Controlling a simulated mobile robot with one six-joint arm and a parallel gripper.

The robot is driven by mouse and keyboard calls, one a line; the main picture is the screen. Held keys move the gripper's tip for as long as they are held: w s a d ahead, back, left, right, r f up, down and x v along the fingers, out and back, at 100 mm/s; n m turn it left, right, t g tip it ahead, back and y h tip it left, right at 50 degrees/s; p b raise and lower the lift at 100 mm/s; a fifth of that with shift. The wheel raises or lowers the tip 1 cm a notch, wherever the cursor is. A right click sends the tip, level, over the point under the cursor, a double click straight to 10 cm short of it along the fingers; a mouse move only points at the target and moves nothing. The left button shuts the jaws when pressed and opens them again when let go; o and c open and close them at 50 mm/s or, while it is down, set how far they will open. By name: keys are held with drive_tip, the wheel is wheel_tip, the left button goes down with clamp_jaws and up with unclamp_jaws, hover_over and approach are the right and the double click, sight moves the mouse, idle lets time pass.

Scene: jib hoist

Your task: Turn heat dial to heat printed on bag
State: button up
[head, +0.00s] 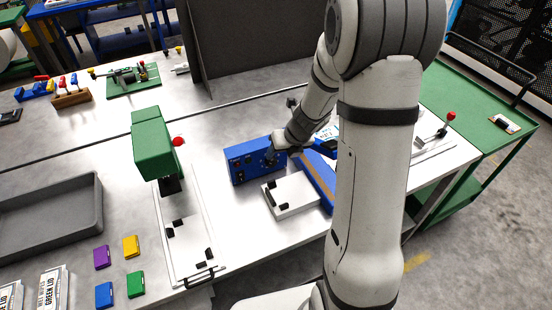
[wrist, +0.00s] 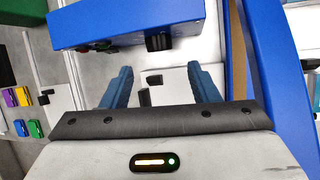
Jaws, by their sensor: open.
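The blue control box (head: 245,163) stands on the white table, with small dark knobs on its front face. It also shows upside down at the top of the wrist view (wrist: 120,22). A black dial (wrist: 158,42) sticks out of its face there, ahead of the gap between my fingers. My gripper (wrist: 162,78) is open and empty, its two blue fingers apart and short of the dial. In the head view my gripper (head: 273,156) is at the box's right end and covers part of its face. I cannot make out a printed heat on a bag, nor the dial's setting.
A white block with black clips (head: 291,194) lies in front of the box, beside a long blue unit (head: 318,176). A green press (head: 153,145) stands to the left. Coloured blocks (head: 131,246) and a grey tray (head: 52,218) are further left.

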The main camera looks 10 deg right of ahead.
sight(273, 163)
drive_tip(key=b+x, duration=0.2)
drive_tip(key=x, duration=0.5)
drive_tip(key=shift+w+a+f, duration=0.1)
drive_tip(key=shift+w+f, duration=0.05)
drive_tip(key=shift+f, duration=0.15)
drive_tip(key=shift+c, duration=0.4)
drive_tip(key=c, duration=0.9)
drive_tip(key=shift+y, duration=0.8)
drive_tip(key=o, duration=1)
